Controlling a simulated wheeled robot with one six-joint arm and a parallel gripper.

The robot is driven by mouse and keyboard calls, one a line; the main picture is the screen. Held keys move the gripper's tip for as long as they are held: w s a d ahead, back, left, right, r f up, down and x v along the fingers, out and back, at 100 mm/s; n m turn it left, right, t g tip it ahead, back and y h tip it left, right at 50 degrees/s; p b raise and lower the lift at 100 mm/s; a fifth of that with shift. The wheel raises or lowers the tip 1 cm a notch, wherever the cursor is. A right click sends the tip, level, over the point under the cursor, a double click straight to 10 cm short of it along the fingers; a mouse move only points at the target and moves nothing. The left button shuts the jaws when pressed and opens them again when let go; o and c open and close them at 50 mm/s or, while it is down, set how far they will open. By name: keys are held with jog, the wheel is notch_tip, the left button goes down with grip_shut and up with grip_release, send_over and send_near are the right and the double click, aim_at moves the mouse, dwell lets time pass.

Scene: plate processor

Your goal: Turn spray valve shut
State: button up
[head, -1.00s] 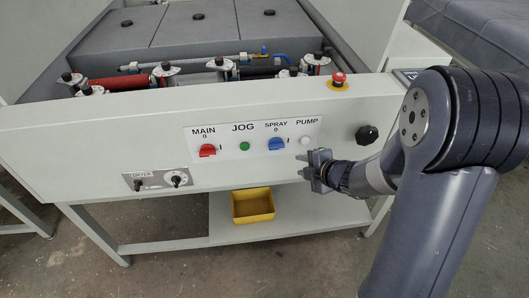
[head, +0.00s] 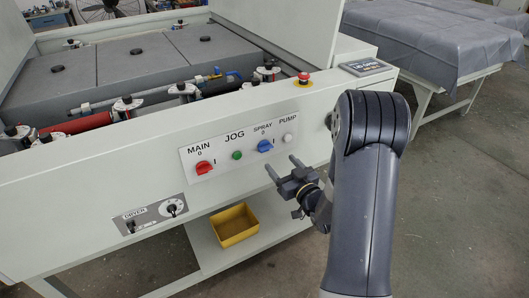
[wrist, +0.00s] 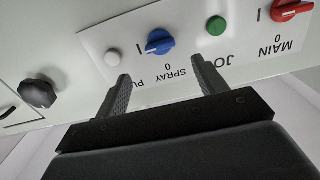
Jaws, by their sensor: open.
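The blue SPRAY knob (head: 265,146) is on the white label strip of the front panel. In the wrist view the blue knob (wrist: 158,42) is just beyond the fingertips, between their lines, with a white mark on its end toward the I. My gripper (head: 280,163) is open and empty, in front of the panel just below the knob. Both fingers (wrist: 160,72) show apart in the wrist view, and neither visibly grips anything. A blue-handled valve (head: 235,75) sits on the pipe over the rollers.
The white PUMP button (head: 289,138), green JOG button (head: 237,155) and red MAIN knob (head: 204,168) share the strip. A black round knob (wrist: 38,93) is beside it. A red emergency stop (head: 304,78) is on the top edge. A yellow bin (head: 234,225) stands below.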

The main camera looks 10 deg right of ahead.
aim_at(268, 149)
jog(key=p+x, duration=0.1)
jog(key=x, duration=0.7)
jog(key=shift+w+a, duration=0.1)
jog(key=shift+w, duration=0.05)
jog(key=shift+c, duration=0.5)
jog(key=shift+f, duration=0.1)
jog(key=c, duration=0.9)
